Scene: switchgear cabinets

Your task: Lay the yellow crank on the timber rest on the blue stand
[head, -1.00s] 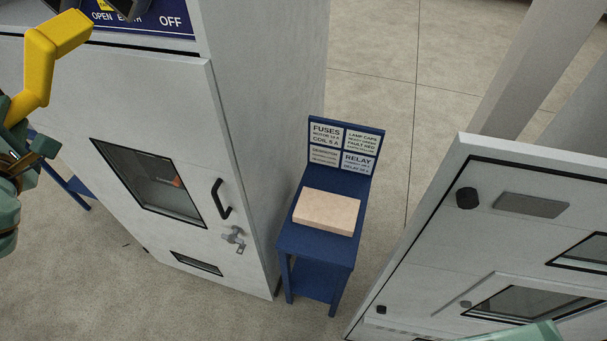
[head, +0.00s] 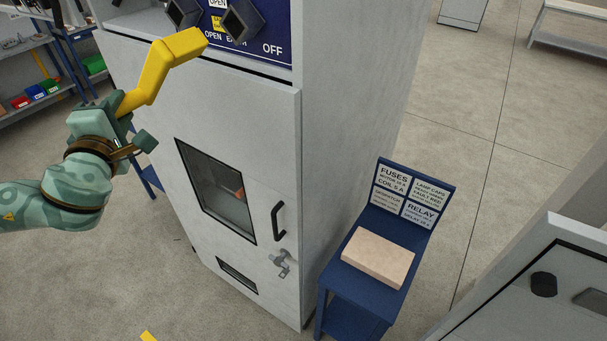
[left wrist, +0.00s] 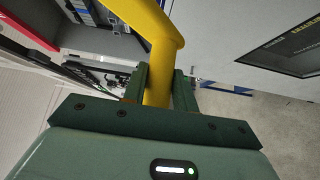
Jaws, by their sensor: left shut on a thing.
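The yellow crank (head: 160,68) is held up at the upper left of the head view, in front of the grey cabinet. My left gripper (head: 128,104) is shut on its lower end; the left wrist view shows the crank (left wrist: 154,60) between the two fingers (left wrist: 158,88). The timber rest (head: 378,257), a pale flat block, lies on the blue stand (head: 337,281) at the lower right. Nothing lies on the block. The crank is well to the left of the stand and apart from it. My right gripper is not in view.
The grey cabinet (head: 240,130), with a black door handle (head: 277,221) and latch (head: 282,264), stands between the crank and the stand. A label board (head: 408,198) rises behind the timber block. Another cabinet (head: 520,300) stands at the lower right. Open floor (head: 490,130) lies beyond.

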